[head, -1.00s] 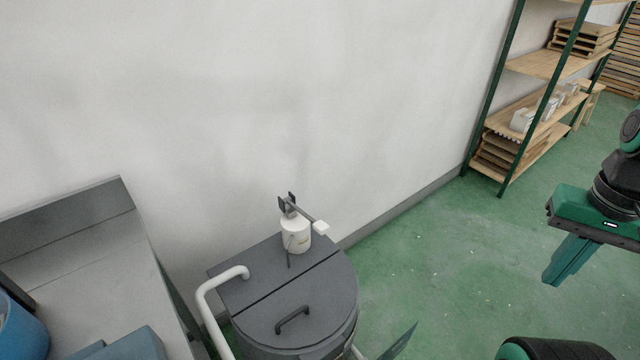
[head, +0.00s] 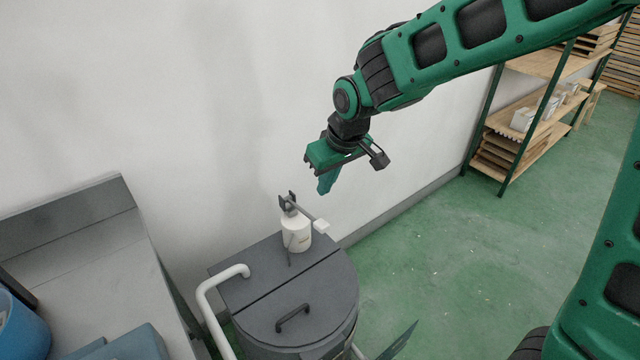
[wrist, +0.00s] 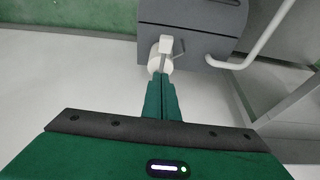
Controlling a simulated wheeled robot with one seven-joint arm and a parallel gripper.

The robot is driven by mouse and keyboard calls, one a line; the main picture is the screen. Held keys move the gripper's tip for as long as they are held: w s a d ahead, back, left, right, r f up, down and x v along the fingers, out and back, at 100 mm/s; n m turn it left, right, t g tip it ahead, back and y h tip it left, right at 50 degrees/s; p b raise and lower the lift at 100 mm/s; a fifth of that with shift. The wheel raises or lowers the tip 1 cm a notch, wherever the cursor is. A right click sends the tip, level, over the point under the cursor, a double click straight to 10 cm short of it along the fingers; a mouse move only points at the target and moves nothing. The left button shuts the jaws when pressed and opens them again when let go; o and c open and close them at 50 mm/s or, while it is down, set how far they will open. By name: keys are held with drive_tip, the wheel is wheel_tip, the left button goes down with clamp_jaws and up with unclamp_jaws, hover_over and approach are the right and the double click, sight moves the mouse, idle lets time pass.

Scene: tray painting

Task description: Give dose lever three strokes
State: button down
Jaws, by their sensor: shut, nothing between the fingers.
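The dose lever (head: 307,216) is a thin bar with a white pad (head: 321,226) at its free end. It rises from a dark bracket on top of a white dispenser (head: 296,234), and the pad sticks out to the right, tilted down. The dispenser stands on the back of a dark drum lid. My gripper (head: 324,186) is shut and empty, pointing down, above the pad and apart from it in the head view. In the wrist view the shut fingers (wrist: 161,98) point toward the dispenser, and the white pad (wrist: 166,45) shows just beyond their tips.
The dark drum (head: 300,300) has a lid handle (head: 292,318) and a white curved rail (head: 215,290) on its left. A grey counter (head: 100,255) with a blue tub (head: 22,330) stands at left. The wall is close behind. Shelving (head: 540,110) stands far right; green floor lies open between.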

hover_over(324, 225)
drive_tip(key=shift+s+d+f+x, duration=0.1)
drive_tip(key=shift+s+x, duration=0.1)
drive_tip(key=shift+x, duration=0.95)
drive_tip(key=shift+s+d+f+x, duration=0.15)
drive_tip(key=shift+s+x, duration=0.1)
drive_tip(key=shift+x, duration=0.95)
drive_tip(key=shift+s+d+f+x, duration=0.1)
drive_tip(key=shift+s+x, duration=0.1)
drive_tip(key=shift+x, duration=0.95)
drive_tip(key=shift+r, duration=0.1)
drive_tip(key=shift+f, duration=4.2)
drive_tip(key=shift+r, duration=4.2)
